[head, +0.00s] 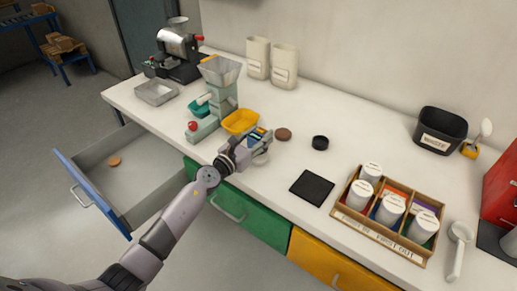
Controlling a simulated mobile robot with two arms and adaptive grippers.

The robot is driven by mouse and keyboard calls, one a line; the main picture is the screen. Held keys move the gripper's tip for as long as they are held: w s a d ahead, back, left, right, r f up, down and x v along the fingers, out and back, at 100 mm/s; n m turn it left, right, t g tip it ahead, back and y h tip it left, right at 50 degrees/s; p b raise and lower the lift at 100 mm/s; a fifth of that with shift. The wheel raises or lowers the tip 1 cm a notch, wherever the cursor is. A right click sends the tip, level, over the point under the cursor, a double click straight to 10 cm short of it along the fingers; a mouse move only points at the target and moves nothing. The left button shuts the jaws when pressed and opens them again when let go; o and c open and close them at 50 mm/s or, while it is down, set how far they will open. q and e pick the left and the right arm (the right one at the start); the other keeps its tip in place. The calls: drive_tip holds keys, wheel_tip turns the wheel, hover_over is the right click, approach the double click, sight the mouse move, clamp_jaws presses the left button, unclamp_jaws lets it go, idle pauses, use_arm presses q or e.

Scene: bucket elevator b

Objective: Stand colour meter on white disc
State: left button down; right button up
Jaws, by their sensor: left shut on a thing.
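My left gripper (254,143) is over the front part of the worktop, shut on a small dark device with a bluish face, which looks like the colour meter (260,134). The fingers hide much of the meter. A pale round thing, probably the white disc (262,159), shows just below the gripper and is partly hidden by it. I cannot tell whether the meter touches it. My right gripper is out of view.
A yellow tray (240,121) and a hopper machine (221,87) stand close behind left. A brown disc (284,134), black ring-like cap (320,142) and black mat (312,188) lie to the right, before a jar box (345,216). The left drawer (93,192) is open.

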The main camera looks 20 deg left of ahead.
use_arm(q)
wheel_tip(320, 180, down, 3)
drive_tip(key=shift+w+b, duration=0.1)
drive_tip(key=shift+b, duration=0.65)
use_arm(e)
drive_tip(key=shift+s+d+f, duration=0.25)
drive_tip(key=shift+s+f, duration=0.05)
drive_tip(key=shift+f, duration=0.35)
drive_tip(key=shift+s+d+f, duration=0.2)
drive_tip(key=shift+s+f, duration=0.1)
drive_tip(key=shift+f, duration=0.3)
use_arm(q)
drive_tip(key=shift+r, duration=0.1)
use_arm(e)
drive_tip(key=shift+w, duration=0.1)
use_arm(q)
drive_tip(key=c, duration=1)
unclamp_jaws()
drive_tip(key=shift+f, duration=0.2)
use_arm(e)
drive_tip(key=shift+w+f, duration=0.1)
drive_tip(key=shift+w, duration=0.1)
use_arm(q)
drive_tip(key=shift+o, duration=0.2)
drive_tip(key=shift+r, duration=0.2)
drive_tip(key=v, duration=1.2)
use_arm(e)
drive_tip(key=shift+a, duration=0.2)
